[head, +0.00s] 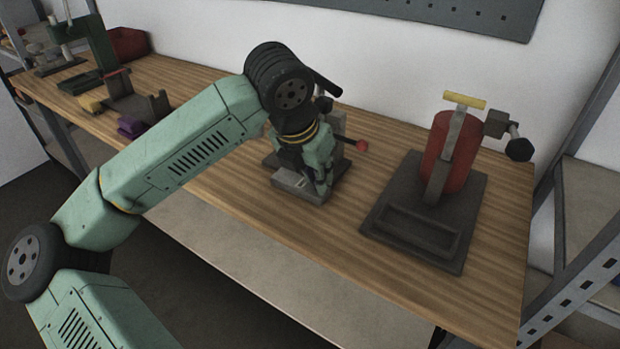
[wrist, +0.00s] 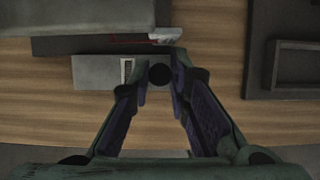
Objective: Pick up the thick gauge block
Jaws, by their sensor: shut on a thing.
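My gripper (wrist: 160,76) points down at the bench, with its fingertips closed around a dark round piece (wrist: 160,75) in the wrist view. Only the round top of this piece shows, so I cannot tell whether it is the thick gauge block. A grey block-shaped part (wrist: 95,72) with a pale slot lies just left of the fingertips; it shows in the head view too (head: 290,183). In the head view my gripper (head: 325,190) is at the front right of this part and hides what it holds. No other thing is clearly identifiable as the thick gauge block.
A dark stand with a red ball knob (head: 362,146) is close behind my gripper. Right of it stands a red cylinder (head: 460,150) on a dark base plate (head: 390,230). Yellow (head: 92,103) and purple (head: 130,128) pieces lie far left. Bare wood separates the fixtures.

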